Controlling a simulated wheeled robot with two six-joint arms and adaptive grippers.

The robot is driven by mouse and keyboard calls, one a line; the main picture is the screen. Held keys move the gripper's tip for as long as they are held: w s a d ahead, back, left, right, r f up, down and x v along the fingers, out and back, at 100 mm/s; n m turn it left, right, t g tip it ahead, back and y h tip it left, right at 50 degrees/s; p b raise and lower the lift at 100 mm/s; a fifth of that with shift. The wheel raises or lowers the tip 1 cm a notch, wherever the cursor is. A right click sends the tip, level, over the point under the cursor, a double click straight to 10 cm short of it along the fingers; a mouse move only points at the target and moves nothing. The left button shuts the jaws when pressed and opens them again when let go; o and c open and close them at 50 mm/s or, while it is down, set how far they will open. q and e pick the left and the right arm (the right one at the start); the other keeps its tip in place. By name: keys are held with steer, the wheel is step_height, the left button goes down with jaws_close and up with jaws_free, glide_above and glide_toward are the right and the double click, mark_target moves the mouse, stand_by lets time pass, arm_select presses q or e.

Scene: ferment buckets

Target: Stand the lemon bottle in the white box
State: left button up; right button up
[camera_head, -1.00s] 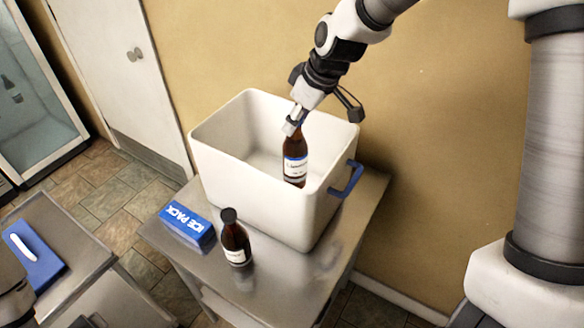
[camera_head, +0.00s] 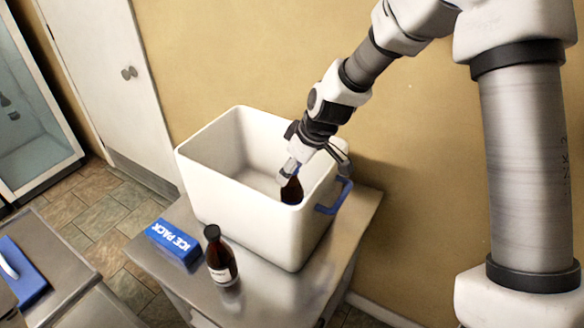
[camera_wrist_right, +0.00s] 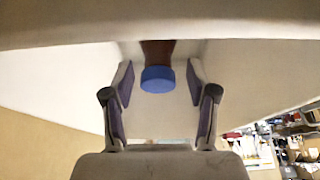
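The white box (camera_head: 240,215) stands open on a metal table. A brown bottle (camera_head: 291,191) is inside it, near the right end. Its lower part and label are hidden behind the front wall, so I cannot read its name or see whether its base touches the floor. My right gripper (camera_head: 289,174) is at the bottle's top, inside the box. In the right wrist view the bottle's blue cap (camera_wrist_right: 157,79) lies between the spread fingers, with a gap on each side. The left gripper's fingers are not in view.
A second brown bottle with a black cap (camera_head: 221,258) stands in front of the box. A blue ice pack (camera_head: 173,242) lies left of it. The box has a blue handle (camera_head: 335,197) on its right. Another metal table with a blue item (camera_head: 22,273) is at lower left.

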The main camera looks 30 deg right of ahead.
steer(key=shift+r, duration=0.1)
steer(key=shift+d+r, duration=0.1)
steer(key=shift+r, duration=0.25)
steer(key=v, duration=1.1)
steer(key=shift+r, duration=0.2)
